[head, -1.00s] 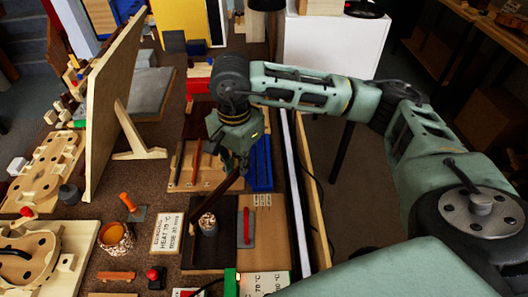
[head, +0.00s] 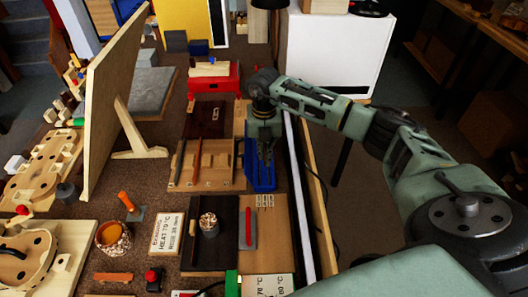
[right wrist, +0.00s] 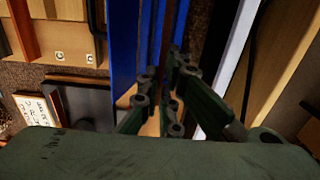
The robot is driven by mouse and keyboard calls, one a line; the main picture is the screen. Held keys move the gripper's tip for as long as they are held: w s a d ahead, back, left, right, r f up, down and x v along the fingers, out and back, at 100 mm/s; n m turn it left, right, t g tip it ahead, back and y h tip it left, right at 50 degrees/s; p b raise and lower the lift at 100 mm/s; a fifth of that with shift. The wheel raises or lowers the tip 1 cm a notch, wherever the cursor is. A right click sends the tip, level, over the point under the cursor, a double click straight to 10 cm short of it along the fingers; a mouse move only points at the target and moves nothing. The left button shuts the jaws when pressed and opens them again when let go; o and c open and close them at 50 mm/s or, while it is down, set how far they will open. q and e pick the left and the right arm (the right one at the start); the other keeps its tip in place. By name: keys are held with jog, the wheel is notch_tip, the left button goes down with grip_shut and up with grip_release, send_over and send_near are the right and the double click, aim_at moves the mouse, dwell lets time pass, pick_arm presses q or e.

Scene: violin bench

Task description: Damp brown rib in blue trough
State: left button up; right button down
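The blue trough (head: 262,182) lies along the bench's right side, beside the wooden rib board. It also shows in the right wrist view (right wrist: 122,45). My right gripper (head: 266,158) points down over the trough. In the right wrist view its fingers (right wrist: 168,98) are closed around a thin brown rib (right wrist: 169,30), which stands on edge between the trough's blue walls. I cannot tell whether the rib touches the trough's bottom. In the head view the gripper hides this rib. My left gripper is not in view.
The wooden board (head: 218,174) left of the trough carries more brown strips. Nearer are a dark plate with a round pot (head: 209,224) and a red-handled tool (head: 248,228). A red box (head: 214,82) stands farther back. A pale rail (head: 296,190) runs close on the right.

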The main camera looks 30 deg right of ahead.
aim_at(264, 176)
jog(key=shift+f+b, duration=3)
jog(key=shift+f, duration=1.3)
jog(key=c, duration=1.9)
grip_release()
jog(key=shift+o, duration=0.2)
jog(key=shift+r, duration=0.1)
notch_tip(264, 176, up, 12)
